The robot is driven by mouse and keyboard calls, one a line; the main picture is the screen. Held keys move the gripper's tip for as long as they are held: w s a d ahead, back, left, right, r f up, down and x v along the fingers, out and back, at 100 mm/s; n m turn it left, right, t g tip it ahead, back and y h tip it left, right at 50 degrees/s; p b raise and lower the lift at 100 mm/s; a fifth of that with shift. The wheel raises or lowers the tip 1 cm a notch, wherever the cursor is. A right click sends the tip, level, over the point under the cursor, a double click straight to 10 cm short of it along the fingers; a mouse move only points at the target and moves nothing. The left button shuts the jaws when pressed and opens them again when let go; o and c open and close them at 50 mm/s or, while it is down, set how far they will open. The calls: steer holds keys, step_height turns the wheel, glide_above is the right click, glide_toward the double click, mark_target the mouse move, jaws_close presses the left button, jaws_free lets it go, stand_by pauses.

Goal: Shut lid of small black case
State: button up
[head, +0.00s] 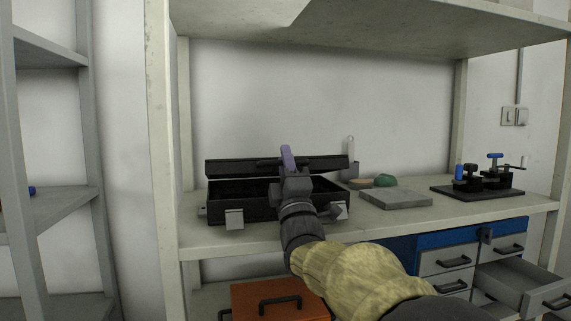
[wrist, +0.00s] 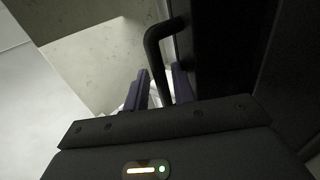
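The small black case (head: 245,200) stands on the shelf's worktop, with two light latches on its front. Its lid (head: 230,168) is raised along the back, leaving a dark gap above the box. My gripper (head: 287,158) is in front of the lid, and its purple fingers overlap the lid in the head view. In the wrist view my fingers (wrist: 160,90) are apart, and the black handle (wrist: 157,62) passes down between them. A gap shows beside the handle, and I cannot tell whether either finger touches it. My arm hides part of the case's right front.
A grey slab (head: 396,198) and a green item (head: 385,180) lie to the right of the case. A black fixture with blue knobs (head: 480,182) stands farther right. An upper shelf (head: 370,25) is overhead. An open drawer (head: 525,287) juts out below right.

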steer(key=shift+f, duration=0.25)
steer(key=s+d+f+p, duration=0.1)
steer(key=s+d+p, duration=0.2)
steer(key=s, duration=1.1)
steer(key=shift+d+f+p, duration=0.2)
steer(key=shift+f+p, duration=0.1)
steer(key=shift+p, duration=0.3)
steer(key=shift+c, duration=0.4)
